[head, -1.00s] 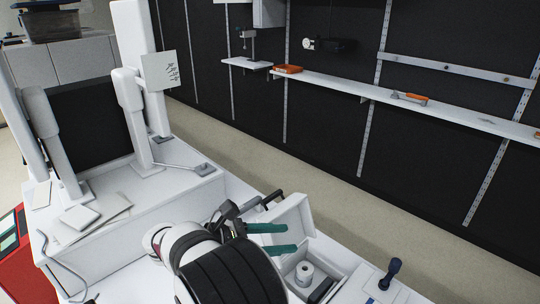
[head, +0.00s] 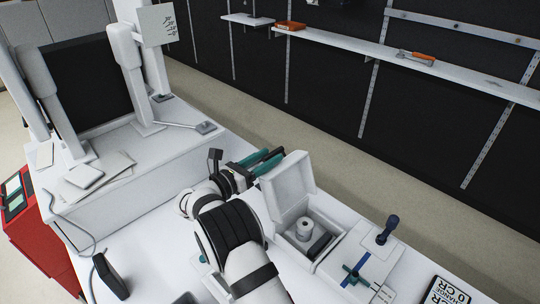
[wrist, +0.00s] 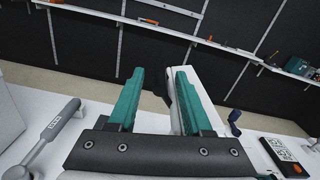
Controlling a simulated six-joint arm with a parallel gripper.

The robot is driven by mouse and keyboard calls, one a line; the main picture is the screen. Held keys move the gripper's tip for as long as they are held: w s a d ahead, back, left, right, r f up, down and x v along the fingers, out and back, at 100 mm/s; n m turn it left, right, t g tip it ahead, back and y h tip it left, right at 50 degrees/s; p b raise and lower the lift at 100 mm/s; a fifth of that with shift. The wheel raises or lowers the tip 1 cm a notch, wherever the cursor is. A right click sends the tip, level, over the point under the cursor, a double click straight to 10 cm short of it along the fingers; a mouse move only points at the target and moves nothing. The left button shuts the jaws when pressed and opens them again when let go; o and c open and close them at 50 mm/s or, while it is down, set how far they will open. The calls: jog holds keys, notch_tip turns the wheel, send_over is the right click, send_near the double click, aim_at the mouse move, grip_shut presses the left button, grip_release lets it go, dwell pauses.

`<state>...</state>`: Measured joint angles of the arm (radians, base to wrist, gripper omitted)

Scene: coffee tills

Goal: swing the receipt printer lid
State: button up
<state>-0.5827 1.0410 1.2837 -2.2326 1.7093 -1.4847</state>
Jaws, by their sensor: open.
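The receipt printer lid (head: 287,185) is a white panel standing raised, near upright, over the printer body (head: 329,250). The open printer bay shows a white paper roll (head: 304,229). My gripper (head: 264,158), with teal fingers, is open behind the lid's upper left side in the head view. In the wrist view my gripper (wrist: 160,73) has its fingers spread, and a white panel that looks like the lid (wrist: 196,82) lies close along the right finger. I cannot tell whether they touch. No object is clearly held.
A white block with a dark blue-knobbed lever (head: 387,229) stands right of the printer, with a printed black-edged card (head: 448,292) beyond. The till screen (head: 88,99) stands on a raised counter at left. A wall shelf (head: 430,66) runs behind, across a floor gap.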

jog(key=shift+w+d, duration=0.45)
jog(key=shift+d, duration=0.05)
grip_shut()
dwell(1.2)
